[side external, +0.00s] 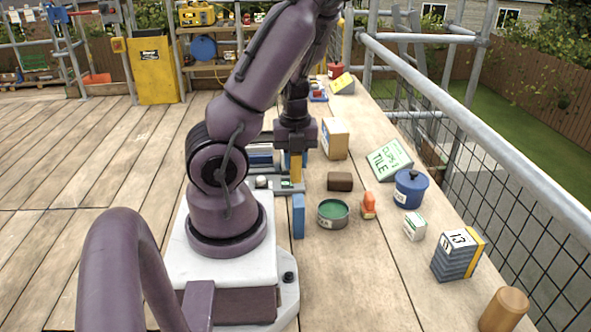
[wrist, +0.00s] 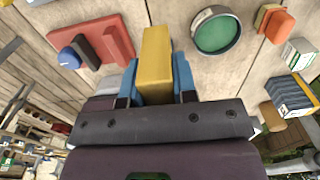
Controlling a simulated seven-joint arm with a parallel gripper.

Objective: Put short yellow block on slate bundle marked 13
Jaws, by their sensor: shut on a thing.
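My gripper (side external: 296,158) is shut on the short yellow block (wrist: 157,58), which sits between its blue fingers in the wrist view (wrist: 156,84). In the side external view the yellow block (side external: 296,170) hangs upright under the gripper, by a grey rack; whether it touches the rack is unclear. The slate bundle marked 13 (side external: 455,262) is a stack of dark slates with a white label and a yellow strip, at the right of the boards. It also shows at the right of the wrist view (wrist: 288,98). The gripper is well apart from it.
A blue block (side external: 298,216), green-topped tin (side external: 333,214), brown block (side external: 340,181), orange item (side external: 369,206), blue pot (side external: 410,190) and small white box (side external: 415,227) stand between. A wooden cylinder (side external: 504,310) is near the bundle. A railing (side external: 480,125) runs along the right.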

